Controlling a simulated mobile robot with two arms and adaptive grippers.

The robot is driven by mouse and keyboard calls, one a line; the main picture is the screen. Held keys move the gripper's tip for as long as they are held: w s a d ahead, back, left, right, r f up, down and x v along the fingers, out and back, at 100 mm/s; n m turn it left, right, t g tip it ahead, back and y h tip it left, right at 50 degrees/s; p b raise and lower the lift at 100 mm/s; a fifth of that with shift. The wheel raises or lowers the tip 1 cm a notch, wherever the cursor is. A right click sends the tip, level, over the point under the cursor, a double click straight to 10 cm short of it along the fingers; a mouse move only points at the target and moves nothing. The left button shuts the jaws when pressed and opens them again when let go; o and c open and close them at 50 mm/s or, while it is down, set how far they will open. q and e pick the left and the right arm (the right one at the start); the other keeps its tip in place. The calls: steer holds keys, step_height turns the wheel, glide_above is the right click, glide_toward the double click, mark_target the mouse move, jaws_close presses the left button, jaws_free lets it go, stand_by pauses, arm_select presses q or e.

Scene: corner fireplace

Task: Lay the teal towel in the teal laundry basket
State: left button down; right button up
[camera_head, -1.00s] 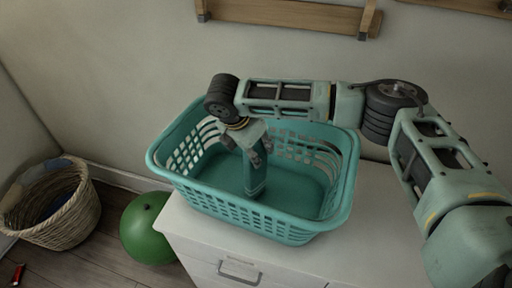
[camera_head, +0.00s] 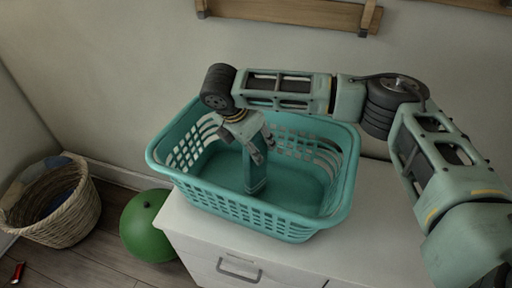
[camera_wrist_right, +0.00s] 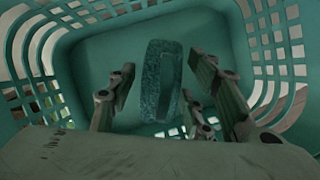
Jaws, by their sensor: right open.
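The teal laundry basket (camera_head: 278,222) stands upright on the white cabinet. The teal towel (camera_head: 256,178) is a narrow folded piece inside the basket and looks upright in the head view. Its lower end appears to meet the basket floor. In the right wrist view the towel (camera_wrist_right: 161,92) lies between the spread fingers, with gaps on both sides. My right gripper (camera_head: 250,147) is open, pointing down inside the basket at the towel's upper end, and partly hides it. My left gripper is not in view.
The white cabinet (camera_head: 356,246) has free top space right of the basket. A green ball (camera_head: 146,228) and a wicker basket (camera_head: 62,213) are on the floor at left. A wooden wall rail (camera_head: 285,14) is behind.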

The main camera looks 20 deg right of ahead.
steer(key=b+v, duration=0.1)
steer(key=v, duration=0.9)
steer(key=shift+s+a+r, duration=0.1)
steer(key=shift+a, duration=0.05)
